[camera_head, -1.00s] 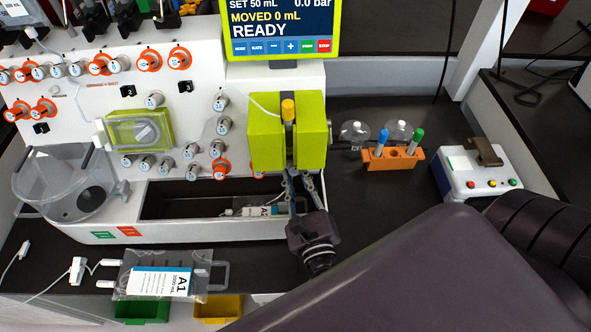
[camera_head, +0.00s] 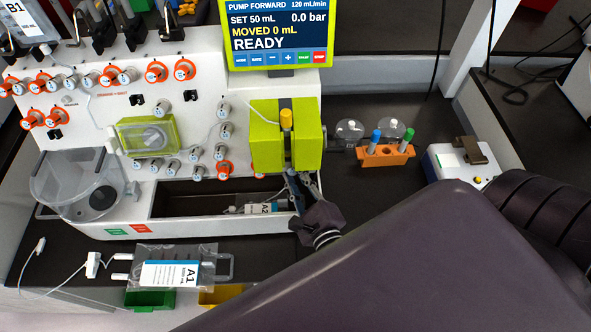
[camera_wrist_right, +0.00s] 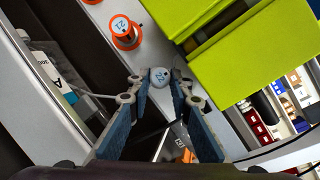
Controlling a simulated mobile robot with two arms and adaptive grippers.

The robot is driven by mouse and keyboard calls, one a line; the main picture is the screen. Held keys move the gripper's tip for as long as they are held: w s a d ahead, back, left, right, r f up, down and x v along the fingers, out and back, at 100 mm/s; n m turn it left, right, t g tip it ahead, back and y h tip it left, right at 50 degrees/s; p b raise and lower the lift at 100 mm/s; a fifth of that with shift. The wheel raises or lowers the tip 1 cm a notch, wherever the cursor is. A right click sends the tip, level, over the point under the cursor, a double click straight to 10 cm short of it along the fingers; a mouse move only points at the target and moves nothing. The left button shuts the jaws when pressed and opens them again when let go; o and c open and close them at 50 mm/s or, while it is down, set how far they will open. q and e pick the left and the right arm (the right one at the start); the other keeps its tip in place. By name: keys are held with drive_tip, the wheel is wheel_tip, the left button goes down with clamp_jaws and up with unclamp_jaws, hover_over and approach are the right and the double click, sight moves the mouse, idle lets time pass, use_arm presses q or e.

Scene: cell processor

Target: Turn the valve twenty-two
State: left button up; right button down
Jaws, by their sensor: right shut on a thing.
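In the right wrist view, a small round white-grey valve knob (camera_wrist_right: 160,77) with a blue number, seemingly 22, sits between the tips of my right gripper (camera_wrist_right: 159,85). The fingers are shut on it from both sides. In the head view my right gripper (camera_head: 303,178) reaches in just under the lime-green block (camera_head: 265,138) on the white machine (camera_head: 85,140). The knob is hidden there by the block and fingers. An orange-ringed valve marked 21 (camera_wrist_right: 124,33) stands beside it in the wrist view. My left gripper is not in view.
The green block overhangs close to my right fingers. An open tray (camera_head: 165,226) with a labelled bag lies below the panel. An orange tube rack (camera_head: 387,155) and a small white box (camera_head: 440,165) stand to the right.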

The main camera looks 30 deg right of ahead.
idle(0.6)
drive_tip(key=c, duration=1.7)
unclamp_jaws()
drive_tip(key=shift+c, duration=0.2)
drive_tip(key=s+a+r, duration=0.1)
drive_tip(key=s, duration=1)
drive_tip(key=shift+s+a+r, duration=0.35)
drive_tip(key=shift+s, duration=0.05)
